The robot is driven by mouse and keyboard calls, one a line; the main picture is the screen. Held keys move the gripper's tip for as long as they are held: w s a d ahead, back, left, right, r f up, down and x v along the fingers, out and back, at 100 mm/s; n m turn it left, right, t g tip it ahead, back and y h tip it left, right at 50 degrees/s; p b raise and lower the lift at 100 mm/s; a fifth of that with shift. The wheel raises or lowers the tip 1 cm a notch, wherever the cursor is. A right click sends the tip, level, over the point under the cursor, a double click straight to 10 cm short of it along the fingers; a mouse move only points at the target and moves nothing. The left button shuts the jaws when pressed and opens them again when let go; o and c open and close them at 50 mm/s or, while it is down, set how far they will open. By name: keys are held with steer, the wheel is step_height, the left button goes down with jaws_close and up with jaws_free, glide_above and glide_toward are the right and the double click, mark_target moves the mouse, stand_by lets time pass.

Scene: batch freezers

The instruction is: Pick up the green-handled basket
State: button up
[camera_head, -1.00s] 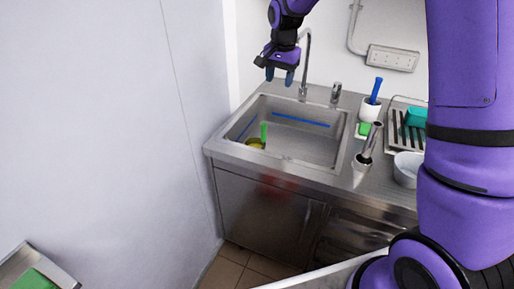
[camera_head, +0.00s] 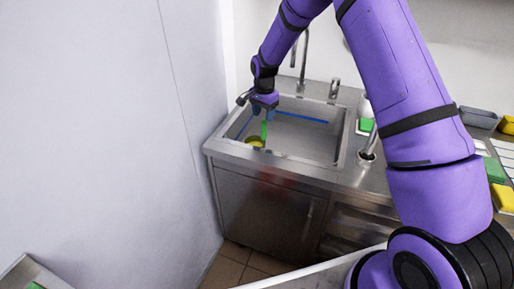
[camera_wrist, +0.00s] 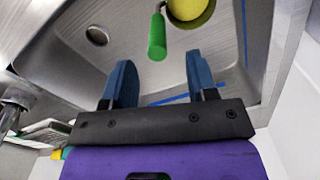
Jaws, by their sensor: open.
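The green-handled basket (camera_head: 255,141) is in the steel sink basin in the head view. Its yellow round bowl lies low in the basin and its green handle (camera_head: 264,129) points up. In the wrist view the green handle (camera_wrist: 157,38) and the yellow bowl (camera_wrist: 187,9) show ahead of my fingers. My gripper (camera_head: 264,112) is over the basin, just above the handle. In the wrist view my gripper (camera_wrist: 160,75) has its two blue fingers apart with nothing between them, and the handle's end lies in line with the gap.
The sink (camera_head: 300,150) has raised steel walls around the basin, and a tall faucet (camera_head: 303,60) stands behind it. A blue strip (camera_head: 300,117) runs along the basin's back. A plain wall (camera_head: 100,130) is close on the left. The counter right of the sink holds several items.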

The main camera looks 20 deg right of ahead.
mark_target(264, 126)
steer(key=shift+s+d+f, duration=0.1)
steer(key=shift+f, duration=2.9)
jaws_close()
